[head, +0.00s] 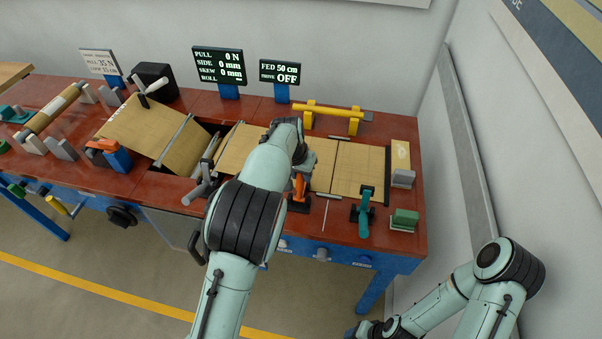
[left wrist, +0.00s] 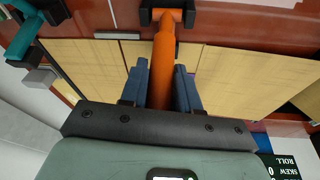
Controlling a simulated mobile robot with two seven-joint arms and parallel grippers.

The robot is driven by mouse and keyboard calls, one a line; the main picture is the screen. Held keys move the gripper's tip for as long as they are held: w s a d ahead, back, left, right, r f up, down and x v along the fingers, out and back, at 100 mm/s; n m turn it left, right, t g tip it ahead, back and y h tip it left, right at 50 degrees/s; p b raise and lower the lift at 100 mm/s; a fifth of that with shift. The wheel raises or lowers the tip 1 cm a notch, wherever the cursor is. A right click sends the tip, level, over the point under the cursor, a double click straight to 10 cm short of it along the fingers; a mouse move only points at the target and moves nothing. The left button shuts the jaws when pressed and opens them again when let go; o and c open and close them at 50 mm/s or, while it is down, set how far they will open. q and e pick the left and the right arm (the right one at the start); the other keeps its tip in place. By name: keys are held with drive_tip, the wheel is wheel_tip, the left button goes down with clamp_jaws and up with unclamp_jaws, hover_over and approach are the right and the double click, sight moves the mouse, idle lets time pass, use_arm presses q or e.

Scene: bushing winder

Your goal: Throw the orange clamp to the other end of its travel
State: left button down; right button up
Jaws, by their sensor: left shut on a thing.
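The orange clamp (head: 299,190) stands on a dark base at the front edge of the red bench, right of my left forearm. In the left wrist view its long orange handle (left wrist: 162,60) runs between the blue fingers of my left gripper (left wrist: 161,80), from a dark bracket at the top edge. My left gripper (head: 303,168) is shut on this handle; in the head view my arm partly hides the grip. My right gripper (head: 365,330) is low at the bottom edge, away from the bench and partly cut off, so its jaws cannot be read.
A teal clamp (head: 364,212) stands to the right, with a green block (head: 405,218) beyond it. Tan sheet (head: 358,168) lies across the bench. A yellow bar (head: 333,112) stands behind. Displays (head: 219,66) stand at the back; a wall closes off the right side.

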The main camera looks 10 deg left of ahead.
use_arm(q)
drive_tip(key=shift+w+r, duration=0.1)
drive_tip(key=c, duration=0.9)
unclamp_jaws()
drive_tip(key=v, duration=1.3)
drive_tip(key=shift+r, duration=0.1)
